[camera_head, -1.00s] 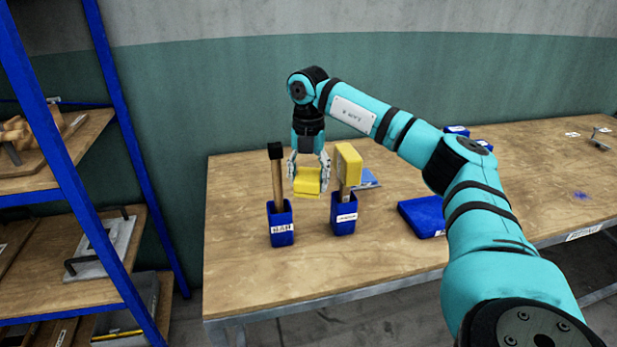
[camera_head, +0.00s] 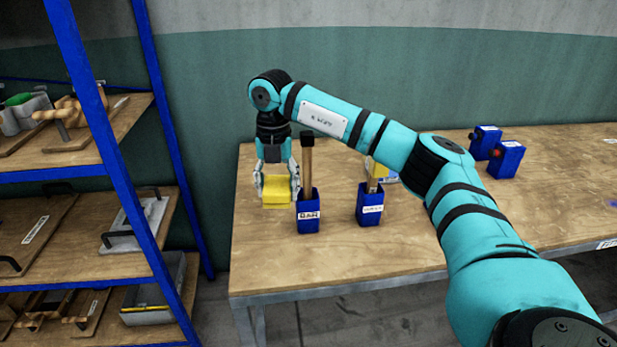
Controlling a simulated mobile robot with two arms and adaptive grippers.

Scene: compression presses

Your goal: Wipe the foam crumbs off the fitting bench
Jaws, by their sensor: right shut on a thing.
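My right gripper (camera_head: 278,185) is shut on a yellow sponge-like block (camera_head: 276,196). It points down at the left end of the wooden bench (camera_head: 330,265), just left of a blue holder. I cannot tell whether the block touches the bench top. A small patch of blue specks (camera_head: 613,204), perhaps foam crumbs, shows at the right edge of the view. I see no crumbs under the block. My left gripper is not in view.
Two blue holders (camera_head: 308,222) (camera_head: 369,218) stand near the gripper, one with a black-topped wooden handle (camera_head: 307,165), one with a yellow-headed tool (camera_head: 378,170). Two blue boxes (camera_head: 484,142) (camera_head: 506,158) stand at the back. A blue-framed shelf (camera_head: 110,150) is at left.

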